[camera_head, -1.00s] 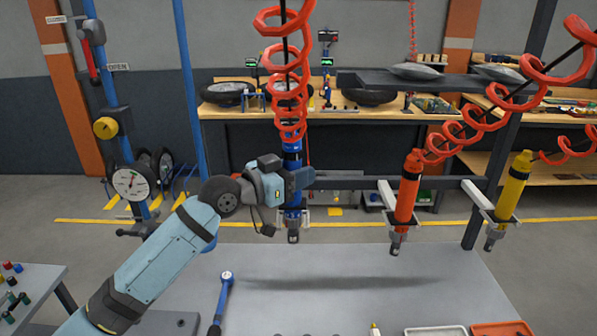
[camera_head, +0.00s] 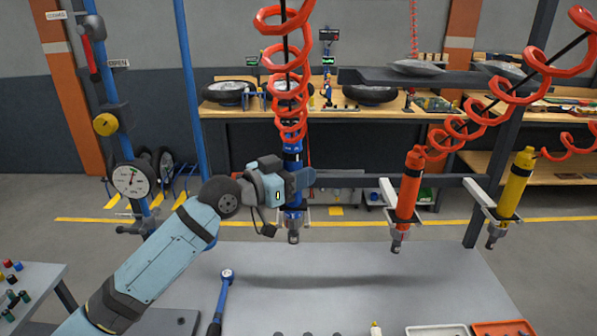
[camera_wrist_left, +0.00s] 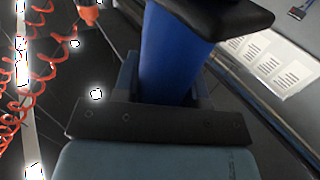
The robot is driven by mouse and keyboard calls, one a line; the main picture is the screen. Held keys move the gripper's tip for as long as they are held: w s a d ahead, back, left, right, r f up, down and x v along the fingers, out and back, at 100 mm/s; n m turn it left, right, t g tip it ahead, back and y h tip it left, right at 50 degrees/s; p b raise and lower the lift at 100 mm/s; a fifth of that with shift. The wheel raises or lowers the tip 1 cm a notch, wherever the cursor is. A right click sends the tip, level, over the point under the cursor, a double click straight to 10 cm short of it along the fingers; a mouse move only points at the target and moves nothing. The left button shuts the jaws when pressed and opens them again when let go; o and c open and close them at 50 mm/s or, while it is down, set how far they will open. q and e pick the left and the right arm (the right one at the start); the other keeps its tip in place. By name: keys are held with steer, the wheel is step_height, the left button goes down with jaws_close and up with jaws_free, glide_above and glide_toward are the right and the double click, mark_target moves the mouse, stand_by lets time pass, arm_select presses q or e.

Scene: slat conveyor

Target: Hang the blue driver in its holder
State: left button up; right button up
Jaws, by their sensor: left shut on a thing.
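The blue driver (camera_head: 293,222) hangs upright below a red coiled hose, its tip pointing down above the grey table. My left gripper (camera_head: 297,179) is shut on its blue body, which also shows in the left wrist view (camera_wrist_left: 172,55). The driver's white holder (camera_head: 305,213) shows only in small part behind the driver, on the dark rail. The head view does not show clearly whether the driver is inside the holder's fork or in front of it. My right gripper is in neither view.
An orange driver (camera_head: 408,190) and a yellow driver (camera_head: 512,195) hang in white fork holders to the right. A blue dial wrench (camera_head: 221,298) lies on the grey table (camera_head: 330,275). Blue posts with a dial gauge (camera_head: 131,181) stand at left. The table's middle is clear.

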arm_select(q)
steer(key=shift+f+b, duration=1.2)
steer(key=shift+f, duration=0.4)
stand_by(1.2)
steer(key=o, duration=1.2)
steer(key=shift+o, duration=0.2)
steer(key=shift+f, duration=0.1)
steer(key=b+v, duration=0.2)
steer(key=v, duration=1.2)
